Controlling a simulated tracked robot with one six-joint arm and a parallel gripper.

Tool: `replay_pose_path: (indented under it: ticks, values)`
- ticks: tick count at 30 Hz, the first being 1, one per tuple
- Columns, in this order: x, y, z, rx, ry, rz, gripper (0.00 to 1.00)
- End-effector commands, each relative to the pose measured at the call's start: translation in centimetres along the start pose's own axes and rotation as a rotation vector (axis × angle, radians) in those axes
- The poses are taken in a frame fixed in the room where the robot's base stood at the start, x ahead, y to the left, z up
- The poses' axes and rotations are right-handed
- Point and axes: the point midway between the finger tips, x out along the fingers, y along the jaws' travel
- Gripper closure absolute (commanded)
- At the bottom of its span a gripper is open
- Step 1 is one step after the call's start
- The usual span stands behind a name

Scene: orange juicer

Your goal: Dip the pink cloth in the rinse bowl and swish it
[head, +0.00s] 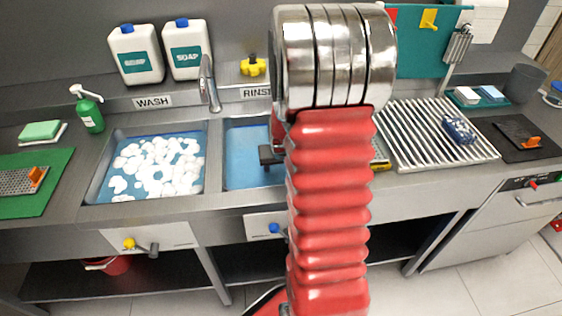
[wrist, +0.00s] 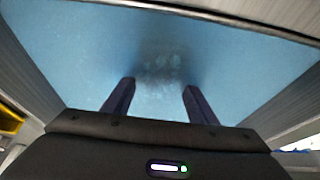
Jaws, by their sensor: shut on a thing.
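The rinse bowl (head: 242,172) is a steel basin of blue water, partly hidden behind my arm. My gripper (head: 272,155) is mostly hidden by my arm in the head view, and its dark part shows over this water. In the wrist view the rinse water (wrist: 70,45) fills most of the picture, and my gripper's two fingers (wrist: 158,95) point down into it. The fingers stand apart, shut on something. A blurred pale patch shows under the water around their tips. No clear pink shows, so the held cloth's shape cannot be told.
The wash bowl (head: 103,185) with white suds is to the left. A steel rim (wrist: 240,15) crosses the wrist view's top. A ribbed drainer (head: 400,140) is at right. A tap (head: 209,85) stands behind between the bowls.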

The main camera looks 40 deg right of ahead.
Motion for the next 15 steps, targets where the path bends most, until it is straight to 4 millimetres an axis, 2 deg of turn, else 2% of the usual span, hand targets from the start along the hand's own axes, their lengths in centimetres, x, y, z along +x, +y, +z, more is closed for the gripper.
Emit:
replay_pose_path:
  ticks: [9,15]
  values:
    - [2.8,0.0,1.2,0.001,-0.001,-0.001,0.65]
    - [3.5,0.0,1.5,0.000,0.000,0.000,0.65]
